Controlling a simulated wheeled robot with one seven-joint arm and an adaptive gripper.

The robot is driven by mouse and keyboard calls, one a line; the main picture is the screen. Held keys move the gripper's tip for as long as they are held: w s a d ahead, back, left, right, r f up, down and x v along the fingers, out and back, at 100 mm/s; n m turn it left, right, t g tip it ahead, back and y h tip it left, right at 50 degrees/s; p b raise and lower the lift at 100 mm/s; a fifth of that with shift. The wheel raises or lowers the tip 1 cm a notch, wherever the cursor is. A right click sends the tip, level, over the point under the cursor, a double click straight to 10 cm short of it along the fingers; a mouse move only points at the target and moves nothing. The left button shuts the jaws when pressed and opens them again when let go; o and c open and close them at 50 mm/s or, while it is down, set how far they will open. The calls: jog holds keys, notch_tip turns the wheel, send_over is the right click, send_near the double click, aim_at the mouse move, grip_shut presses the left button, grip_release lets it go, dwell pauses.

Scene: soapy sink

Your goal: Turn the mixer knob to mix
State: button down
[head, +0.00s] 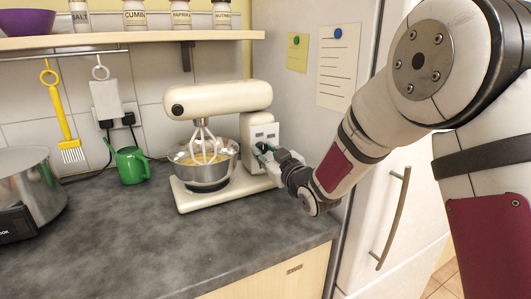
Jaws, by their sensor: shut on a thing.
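The cream stand mixer (225,98) stands on the dark counter, with its head level and its whisk in a metal bowl (210,176) of yellow mix. My gripper (264,150) is at the right side of the mixer's column (258,129), reaching in from the right. Its fingers are shut on the mixer knob there. The knob is mostly hidden by the fingers, so its setting cannot be read.
A green watering can (131,165) and a steel pot (33,186) stand to the left. A shelf (130,40) with jars hangs above. The fridge (330,125) is close on the right. The front counter (140,240) is clear.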

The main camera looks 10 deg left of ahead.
jog(key=shift+m, duration=0.3)
jog(key=m+b, duration=0.2)
jog(key=m, duration=0.1)
jog(key=shift+m+b, duration=0.3)
jog(key=shift+b, duration=0.05)
jog(key=m+b, duration=0.1)
jog(key=m, duration=0.4)
jog(key=shift+m, duration=0.3)
jog(key=c, duration=1.3)
grip_release()
